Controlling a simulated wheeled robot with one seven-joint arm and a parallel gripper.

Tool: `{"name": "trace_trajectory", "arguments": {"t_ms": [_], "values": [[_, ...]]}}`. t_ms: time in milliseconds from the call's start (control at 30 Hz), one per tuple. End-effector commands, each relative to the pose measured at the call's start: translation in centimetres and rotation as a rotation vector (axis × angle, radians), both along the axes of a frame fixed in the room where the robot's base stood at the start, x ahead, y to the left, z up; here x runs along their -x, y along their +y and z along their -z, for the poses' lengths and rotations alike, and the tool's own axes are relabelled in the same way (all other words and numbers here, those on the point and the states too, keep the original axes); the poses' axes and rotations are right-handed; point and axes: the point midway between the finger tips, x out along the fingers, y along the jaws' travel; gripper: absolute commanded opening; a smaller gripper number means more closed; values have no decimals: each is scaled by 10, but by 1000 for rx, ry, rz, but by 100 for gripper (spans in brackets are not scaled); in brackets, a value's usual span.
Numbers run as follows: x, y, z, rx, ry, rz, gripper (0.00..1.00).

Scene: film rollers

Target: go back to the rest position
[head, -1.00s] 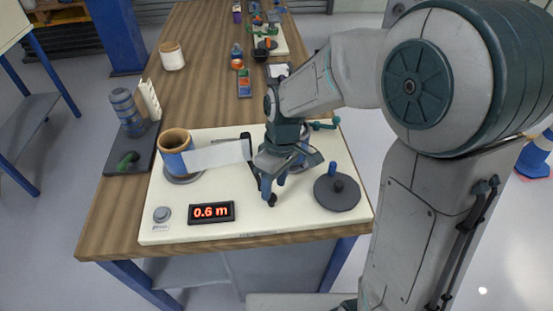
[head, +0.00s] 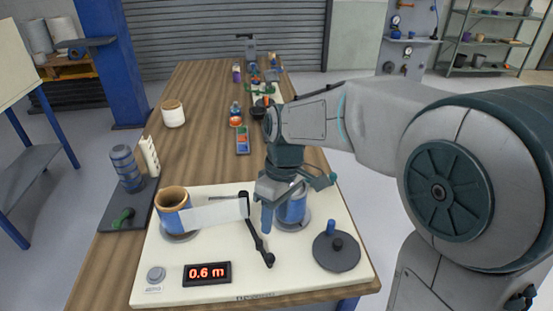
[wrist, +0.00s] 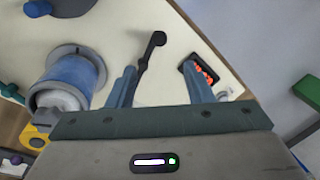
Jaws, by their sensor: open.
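My gripper (head: 268,215) is above the cream board (head: 215,262), between the black lever arm (head: 257,232) and the blue roller (head: 294,208) on the right. In the wrist view its two blue-grey fingers (wrist: 165,92) are spread apart with nothing between them. The black lever (wrist: 150,48) and the lit display (wrist: 198,80) lie beyond the fingertips there. The blue roller (wrist: 72,80) stands left of the fingers. In the head view, a roll with a brown rim (head: 172,205) stands on the left spindle, and a pale strip (head: 215,212) runs from it toward the lever.
The display (head: 207,273) reads 0.6 m beside a grey button (head: 156,274). A dark disc with a blue handle (head: 336,250) is at the board's right. More items stand farther back along the wooden table (head: 195,110).

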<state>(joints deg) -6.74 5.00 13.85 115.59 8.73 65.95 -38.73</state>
Motion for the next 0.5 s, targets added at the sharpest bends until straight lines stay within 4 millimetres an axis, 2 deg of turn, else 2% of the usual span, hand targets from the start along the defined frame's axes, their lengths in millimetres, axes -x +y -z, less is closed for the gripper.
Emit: {"name": "trace_trajectory", "arguments": {"t_ms": [133,233,500], "values": [[2,-5,-2,7,-9,25,46],[9,-21,-6,28,-41,108,46],[50,-97,-18,87,-191,547,46]]}}
